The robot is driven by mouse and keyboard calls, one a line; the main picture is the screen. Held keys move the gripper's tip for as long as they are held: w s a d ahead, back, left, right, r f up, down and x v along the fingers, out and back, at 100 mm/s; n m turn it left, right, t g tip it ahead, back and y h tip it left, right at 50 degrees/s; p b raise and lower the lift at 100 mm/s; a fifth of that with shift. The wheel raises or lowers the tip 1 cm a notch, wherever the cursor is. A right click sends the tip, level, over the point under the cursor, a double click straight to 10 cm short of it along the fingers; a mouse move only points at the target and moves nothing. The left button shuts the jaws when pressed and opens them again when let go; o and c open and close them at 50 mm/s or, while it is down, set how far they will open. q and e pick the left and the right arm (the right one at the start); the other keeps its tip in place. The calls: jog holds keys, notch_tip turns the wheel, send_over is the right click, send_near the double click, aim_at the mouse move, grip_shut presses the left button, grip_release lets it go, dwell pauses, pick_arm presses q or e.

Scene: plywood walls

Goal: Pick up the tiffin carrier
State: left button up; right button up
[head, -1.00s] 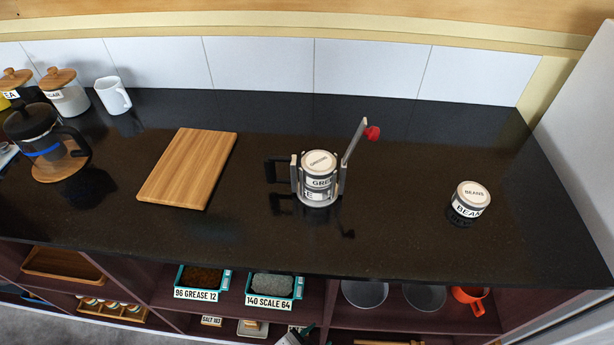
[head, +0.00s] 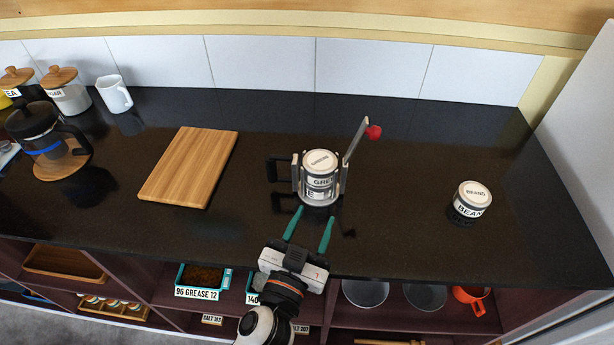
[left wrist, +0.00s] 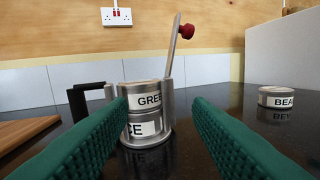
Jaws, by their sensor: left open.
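The tiffin carrier (head: 320,177) stands upright on the dark counter. It is a metal frame holding stacked round tins, the top one labelled GREENS, with a black handle on its left and a raised lever with a red knob on its right. In the left wrist view the carrier (left wrist: 146,118) shows beyond and between my fingers. My left gripper (head: 311,221), with green fingers, is open and empty just in front of the carrier, apart from it. A separate tin labelled BEANS (head: 472,198) stands to the right. My right gripper is not in view.
A wooden cutting board (head: 188,168) lies left of the carrier. A French press (head: 45,135), jars and a white mug (head: 114,94) stand at the far left. The counter's front edge passes beneath my left gripper, above shelves with bins and pots. Counter between carrier and BEANS tin is clear.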

aim_at(271, 176)
pick_arm(q)
jog(key=w+a+f+n+y, duration=0.1)
jog(key=a, duration=0.2)
jog(key=w+a+f+n+y, duration=0.1)
jog(key=a+y, duration=0.1)
jog(key=a, duration=0.1)
jog(key=w+a+f+n+y, duration=0.1)
jog(key=a+n+y, duration=0.1)
jog(key=a, duration=0.2)
jog(key=w, duration=0.6)
jog(key=shift+a, duration=0.1)
jog(key=w, duration=0.6)
jog(key=shift+f, duration=0.15)
jog(key=shift+s, duration=0.15)
jog(key=shift+c, duration=0.8)
grip_shut()
jog(key=shift+r, duration=0.2)
